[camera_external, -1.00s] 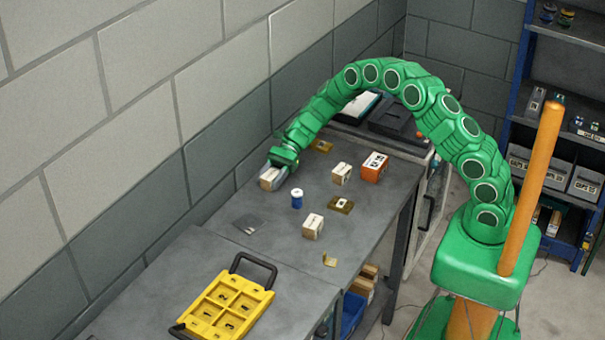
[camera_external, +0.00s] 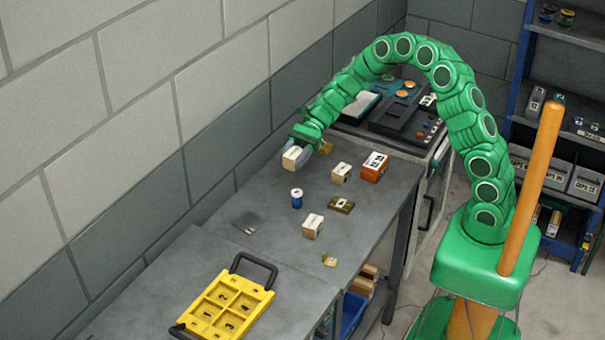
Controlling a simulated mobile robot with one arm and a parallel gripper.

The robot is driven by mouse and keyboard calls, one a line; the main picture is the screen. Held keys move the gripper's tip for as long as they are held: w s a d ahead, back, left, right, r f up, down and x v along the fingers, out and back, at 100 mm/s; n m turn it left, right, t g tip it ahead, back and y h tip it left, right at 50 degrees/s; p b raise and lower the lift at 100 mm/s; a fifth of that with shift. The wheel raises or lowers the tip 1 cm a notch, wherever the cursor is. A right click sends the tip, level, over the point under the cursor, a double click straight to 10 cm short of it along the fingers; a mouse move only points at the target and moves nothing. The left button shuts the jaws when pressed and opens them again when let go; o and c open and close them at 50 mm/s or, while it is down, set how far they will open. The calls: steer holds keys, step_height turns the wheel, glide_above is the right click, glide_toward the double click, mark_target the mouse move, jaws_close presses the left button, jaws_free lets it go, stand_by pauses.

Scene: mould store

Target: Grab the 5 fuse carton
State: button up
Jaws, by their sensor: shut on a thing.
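My gripper (camera_external: 303,151) is shut on a small pale carton (camera_external: 292,158) and holds it above the far left part of the grey table, near the wall. The carton has dark print on it, too small to read. Two similar pale cartons stand on the table, one (camera_external: 341,172) right of my gripper and one (camera_external: 313,226) nearer the front. I cannot read which number any of them bears. An orange carton (camera_external: 374,167) with a white label stands further right.
A blue cylinder (camera_external: 297,198), a brass-coloured block (camera_external: 341,205), a grey flat plate (camera_external: 247,223) and a small tan bracket (camera_external: 329,259) lie about the table. A yellow compartment tray (camera_external: 226,304) with black handles is at the front. A dark device (camera_external: 404,119) stands at the back.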

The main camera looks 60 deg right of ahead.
steer(key=s+d+r, duration=0.1)
steer(key=s+r, duration=0.1)
steer(key=s, duration=0.4)
steer(key=shift+r, duration=0.35)
